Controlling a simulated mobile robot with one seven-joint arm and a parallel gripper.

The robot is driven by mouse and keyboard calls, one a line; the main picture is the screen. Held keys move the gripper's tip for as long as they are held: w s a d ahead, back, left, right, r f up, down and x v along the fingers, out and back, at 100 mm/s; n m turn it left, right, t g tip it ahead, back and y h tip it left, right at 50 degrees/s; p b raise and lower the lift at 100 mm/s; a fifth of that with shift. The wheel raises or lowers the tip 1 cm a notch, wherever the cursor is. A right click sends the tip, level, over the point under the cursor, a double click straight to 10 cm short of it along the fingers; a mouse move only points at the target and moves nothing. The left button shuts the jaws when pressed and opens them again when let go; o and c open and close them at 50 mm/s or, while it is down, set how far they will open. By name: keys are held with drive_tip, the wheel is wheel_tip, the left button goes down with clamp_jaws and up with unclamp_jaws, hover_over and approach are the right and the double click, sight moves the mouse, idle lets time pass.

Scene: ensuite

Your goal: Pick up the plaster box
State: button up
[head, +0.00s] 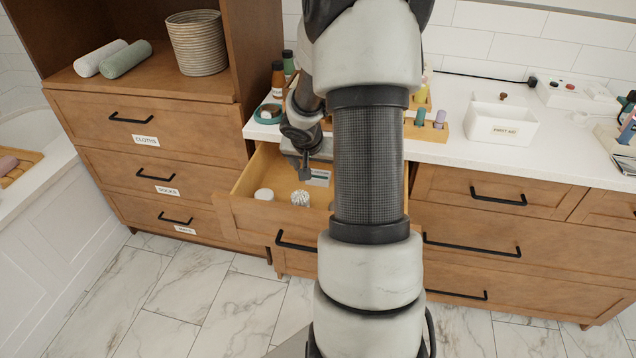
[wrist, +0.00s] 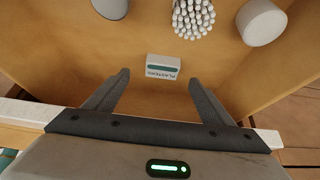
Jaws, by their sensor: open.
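The plaster box (wrist: 163,68) is a small white box with a green band and dark lettering. It lies on the wooden floor of an open drawer, and also shows in the head view (head: 319,177). My gripper (wrist: 158,84) is open and empty. In the wrist view the box appears just beyond the fingertips, roughly centred between them, with no finger touching it. In the head view my gripper (head: 304,176) hangs over the drawer beside the box, and my arm hides the drawer's right part.
In the drawer (head: 245,208), a bundle of white cotton swabs (wrist: 193,16) and a white round container (wrist: 262,22) lie past the box. A grey round item (wrist: 110,7) is at the upper left. The drawer walls enclose them. A white first aid bin (head: 500,125) stands on the counter.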

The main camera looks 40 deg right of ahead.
drive_tip(key=x, duration=0.5)
drive_tip(key=b+x, duration=0.1)
drive_tip(key=x, duration=0.1)
drive_tip(key=shift+w+f, duration=0.3)
drive_tip(key=shift+w, duration=0.1)
drive_tip(key=c, duration=1.1)
drive_tip(key=shift+c, duration=0.2)
drive_tip(key=shift+r, duration=0.15)
